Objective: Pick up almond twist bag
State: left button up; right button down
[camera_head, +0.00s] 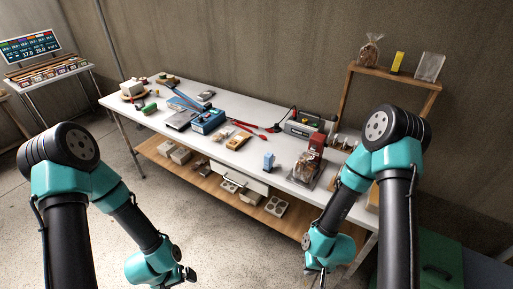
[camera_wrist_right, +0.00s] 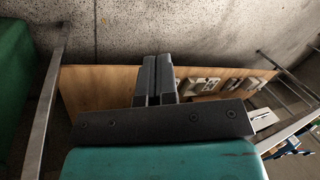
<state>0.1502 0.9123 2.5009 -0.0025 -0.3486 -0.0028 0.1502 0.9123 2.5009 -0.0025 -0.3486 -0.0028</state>
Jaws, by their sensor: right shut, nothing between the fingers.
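A clear bag of brown pastries (camera_head: 369,51) stands upright on the small wooden shelf at the back right. I cannot tell which holds almond twists. My right gripper (camera_head: 317,276) hangs low in front of the table, apart from both bags. In the right wrist view its two fingers (camera_wrist_right: 155,78) are together and empty, pointing over the lower wooden shelf. My left gripper (camera_head: 190,275) is low at the bottom of the head view, away from everything; its opening is unclear.
The white table (camera_head: 255,160) carries a blue box (camera_head: 208,121), a grey machine (camera_head: 304,122), red tools and small packs. The raised wooden shelf (camera_head: 385,73) also holds a yellow box (camera_head: 397,62) and a clear pack (camera_head: 429,67). Open floor lies in front.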

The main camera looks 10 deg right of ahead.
jog(key=c, duration=0.6)
grip_release()
jog(key=shift+c, duration=0.2)
